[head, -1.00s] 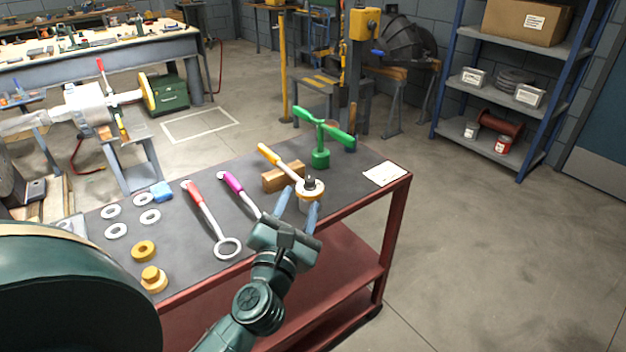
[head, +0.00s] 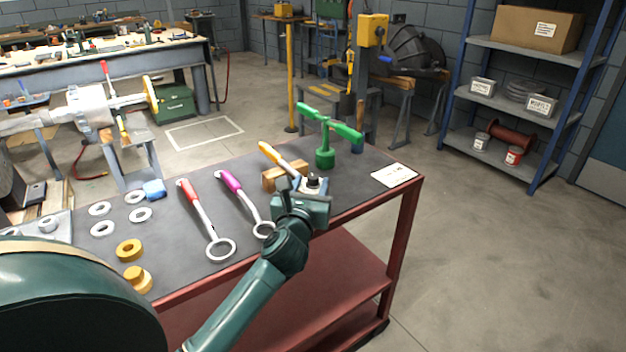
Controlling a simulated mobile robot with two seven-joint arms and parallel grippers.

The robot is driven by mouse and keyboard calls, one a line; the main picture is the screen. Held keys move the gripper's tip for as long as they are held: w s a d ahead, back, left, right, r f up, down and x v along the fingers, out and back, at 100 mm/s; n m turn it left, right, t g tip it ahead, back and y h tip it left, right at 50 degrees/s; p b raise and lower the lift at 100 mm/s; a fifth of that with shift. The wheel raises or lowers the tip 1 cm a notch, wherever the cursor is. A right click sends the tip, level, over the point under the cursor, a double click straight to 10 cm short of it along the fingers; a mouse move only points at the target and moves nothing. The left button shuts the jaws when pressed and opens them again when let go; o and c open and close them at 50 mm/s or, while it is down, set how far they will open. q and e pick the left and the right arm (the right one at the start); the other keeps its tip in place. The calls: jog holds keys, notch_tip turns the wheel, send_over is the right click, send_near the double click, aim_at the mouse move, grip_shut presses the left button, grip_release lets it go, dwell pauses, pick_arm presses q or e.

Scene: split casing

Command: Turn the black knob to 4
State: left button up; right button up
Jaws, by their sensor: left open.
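A small black knob-like top (head: 313,178) shows on a pale round piece at the right part of the dark workbench top (head: 345,196). No numbers on it can be read. An orange-handled tool (head: 269,152) rests on a wooden block (head: 270,182) and points toward that piece. My left gripper (head: 312,186) is open, with its fingers pointing away from me at the near side of the black top. The gripper body hides the lower part of the piece, so I cannot tell whether the fingers touch it. My right gripper is not in view.
A green T-shaped tool (head: 325,158) stands just behind. Red-handled (head: 198,210) and magenta-handled (head: 243,200) ring wrenches lie to the left, with several washers (head: 141,214) and brass parts (head: 130,250). A white card (head: 394,175) lies at the right edge.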

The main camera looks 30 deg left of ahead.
pick_arm(q)
jog(key=shift+x, duration=1.45)
jog(key=shift+c, duration=0.2)
grip_shut()
